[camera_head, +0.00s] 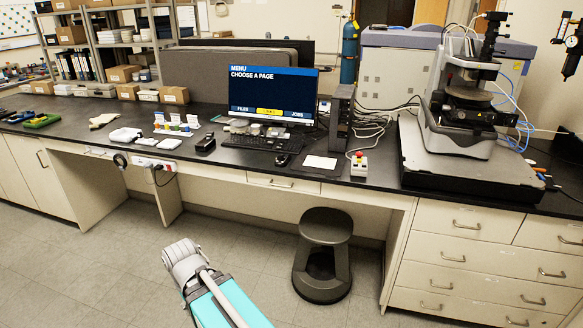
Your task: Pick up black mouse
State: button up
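The black mouse (283,160) lies on the dark bench top, just right of the keyboard (255,143) and in front of the monitor (274,95). It is small and dark against the dark surface. A teal and grey part of my arm shows at the bottom of the head view, over the floor and well short of the bench. My gripper itself cannot be made out, so its fingers and state are not visible. Nothing of mine touches the mouse.
A white pad (320,162) and a small box with a red button (359,164) sit right of the mouse. A black computer tower (341,118) stands behind. A dark stool (323,255) stands on the floor below. A large profiler (465,105) fills the right.

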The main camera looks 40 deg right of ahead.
aim_at(282, 162)
jog(key=k, duration=0.2)
jog(key=z, duration=1.75)
jog(key=i, duration=1.2)
jog(key=z, duration=0.05)
